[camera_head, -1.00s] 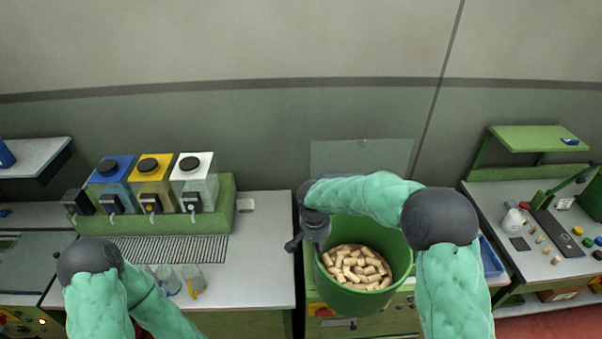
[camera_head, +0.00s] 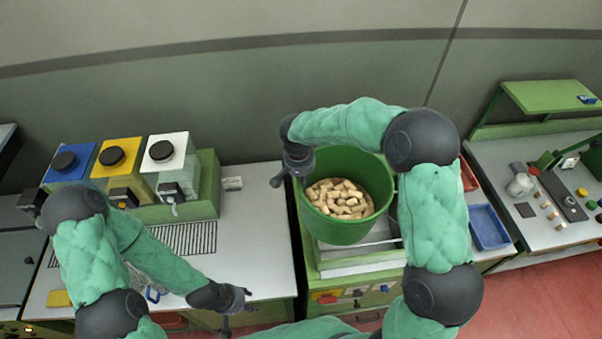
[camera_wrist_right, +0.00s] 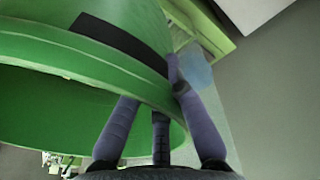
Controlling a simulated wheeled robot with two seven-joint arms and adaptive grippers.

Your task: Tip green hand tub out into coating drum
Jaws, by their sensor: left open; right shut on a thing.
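The green hand tub (camera_head: 338,232) is full of pale cork stoppers (camera_head: 342,198) and looks roughly upright in the head view. My right gripper (camera_head: 298,172) is shut on its left rim and holds it over a green cabinet. In the right wrist view my fingers (camera_wrist_right: 160,125) straddle the rim of the green tub (camera_wrist_right: 60,50). My left gripper (camera_head: 236,303) is open and empty, low over the front edge of the left bench. I cannot make out the coating drum; the tub and my right arm cover part of the cabinet.
The green cabinet (camera_head: 325,283) stands under the tub. Blue, yellow and white dispensers (camera_head: 170,158) stand on the left bench (camera_head: 258,220). A blue tray (camera_head: 487,228) lies right of my right arm. The bench at far right (camera_head: 500,165) carries small parts. Red floor shows at lower right.

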